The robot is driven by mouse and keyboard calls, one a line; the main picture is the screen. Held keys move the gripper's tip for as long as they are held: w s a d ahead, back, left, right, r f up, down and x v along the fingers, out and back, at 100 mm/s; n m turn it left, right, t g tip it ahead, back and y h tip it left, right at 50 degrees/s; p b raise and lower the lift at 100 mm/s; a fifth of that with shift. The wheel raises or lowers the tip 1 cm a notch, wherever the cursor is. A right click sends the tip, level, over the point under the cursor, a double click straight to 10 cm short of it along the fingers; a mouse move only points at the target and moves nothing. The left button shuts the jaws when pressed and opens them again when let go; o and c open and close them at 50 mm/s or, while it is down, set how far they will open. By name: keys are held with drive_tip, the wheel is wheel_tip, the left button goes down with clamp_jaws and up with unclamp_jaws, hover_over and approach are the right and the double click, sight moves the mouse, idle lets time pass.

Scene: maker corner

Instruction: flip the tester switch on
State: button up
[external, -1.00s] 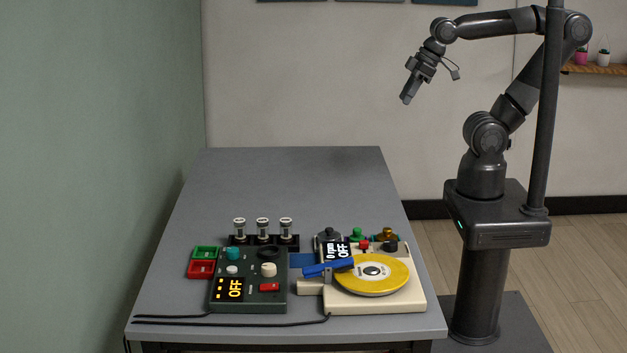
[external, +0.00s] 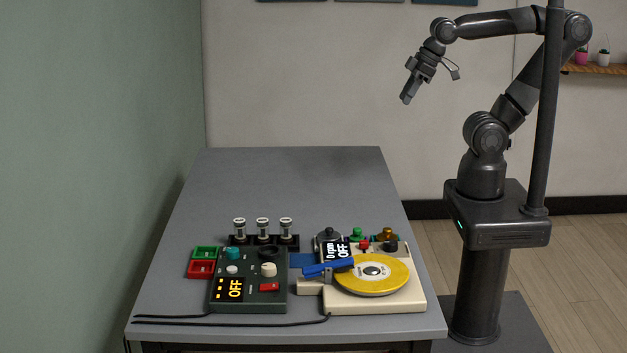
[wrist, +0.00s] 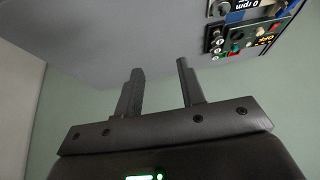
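The tester is a dark green box (external: 249,299) at the front left of the table. Its display (external: 235,289) reads OFF in orange. A red switch (external: 269,287) sits at the display's right; its tilt is too small to tell. A teal knob, a cream knob and a round black socket are also on its top. The tester shows small at the upper right of the wrist view (wrist: 233,47). My gripper (external: 406,99) is high above the table's right side, far from the tester. In the wrist view its two fingers (wrist: 160,78) are apart with nothing between them.
A cream machine (external: 411,304) with a yellow disc and a blue arm stands right of the tester. A black rack (external: 240,241) of several capped cylinders stands behind the tester. Green (external: 205,252) and red trays lie left. Cables cross the front. The table's rear (external: 285,180) is clear.

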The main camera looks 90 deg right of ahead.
drive_tip(key=shift+w+a+r, duration=0.1)
drive_tip(key=shift+w, duration=0.15)
drive_tip(key=shift+c, duration=1.4)
drive_tip(key=w+a+n, duration=0.1)
drive_tip(key=w, duration=0.2)
drive_tip(key=w+a+n, duration=0.1)
drive_tip(key=w+a, duration=0.1)
drive_tip(key=w, duration=0.1)
drive_tip(key=w+a+n+g, duration=0.1)
drive_tip(key=w+a+n, duration=0.1)
drive_tip(key=w, duration=0.1)
drive_tip(key=shift+w+a+r, duration=0.1)
drive_tip(key=shift+a+r, duration=0.1)
drive_tip(key=shift+r, duration=0.1)
clamp_jaws()
drive_tip(key=w+a+f+n+g+y, duration=0.2)
drive_tip(key=w+a+f, duration=0.4)
drive_tip(key=w+a, duration=0.3)
drive_tip(key=w+a+f+n+g+y, duration=0.2)
drive_tip(key=w+a+f+n+y, duration=0.2)
drive_tip(key=w+a, duration=0.5)
drive_tip(key=w+a+f+n+g+y, duration=0.1)
drive_tip(key=w+a+f+n+y, duration=0.2)
drive_tip(key=w+a+f+n, duration=0.4)
drive_tip(key=w+a+f, duration=0.2)
drive_tip(key=w+a, duration=0.1)
drive_tip(key=a, duration=0.4)
drive_tip(key=shift+g, duration=0.4)
